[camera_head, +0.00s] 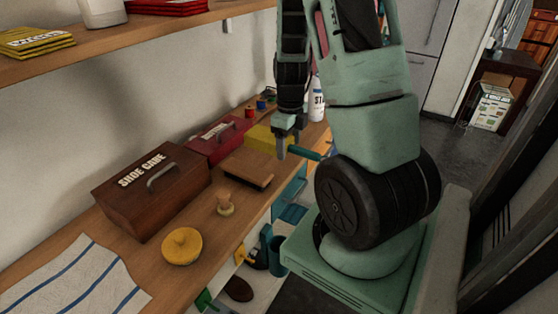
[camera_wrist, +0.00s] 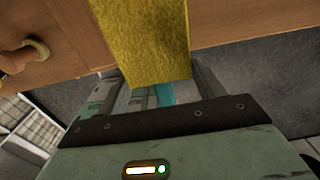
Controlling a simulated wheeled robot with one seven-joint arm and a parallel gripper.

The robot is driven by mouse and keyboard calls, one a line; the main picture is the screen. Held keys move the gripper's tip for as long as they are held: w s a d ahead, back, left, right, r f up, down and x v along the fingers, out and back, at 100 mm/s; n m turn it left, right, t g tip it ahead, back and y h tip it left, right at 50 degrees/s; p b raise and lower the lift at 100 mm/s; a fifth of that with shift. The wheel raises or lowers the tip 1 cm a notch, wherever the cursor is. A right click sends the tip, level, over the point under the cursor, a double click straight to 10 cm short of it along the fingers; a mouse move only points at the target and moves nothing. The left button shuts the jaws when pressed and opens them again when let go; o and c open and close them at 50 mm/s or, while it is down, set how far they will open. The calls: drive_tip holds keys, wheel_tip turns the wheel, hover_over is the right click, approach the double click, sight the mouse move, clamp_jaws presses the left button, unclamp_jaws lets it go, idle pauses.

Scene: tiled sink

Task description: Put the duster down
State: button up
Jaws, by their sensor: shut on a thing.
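The duster has a fuzzy yellow head (camera_head: 266,139) and a teal handle (camera_head: 304,153). My gripper (camera_head: 288,146) points down at the bench's front edge and is shut on the duster at its handle. In the wrist view, the yellow head (camera_wrist: 142,38) extends away from my gripper (camera_wrist: 155,92) over the wooden surface, and a little teal shows between the fingers. The head lies over the bench (camera_head: 172,278). I cannot tell whether it touches the wood.
On the bench stand a brown shoe care box (camera_head: 150,188), a red box (camera_head: 215,140), a wooden board (camera_head: 247,168), a small brush (camera_head: 226,205), a round yellow item (camera_head: 182,246) and a striped cloth (camera_head: 75,280). A shelf (camera_head: 110,38) hangs above. Bare wood lies near the front edge.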

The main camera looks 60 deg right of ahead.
sight(288, 153)
drive_tip(key=shift+f, duration=3.2)
drive_tip(key=o, duration=0.9)
drive_tip(key=shift+o, duration=0.2)
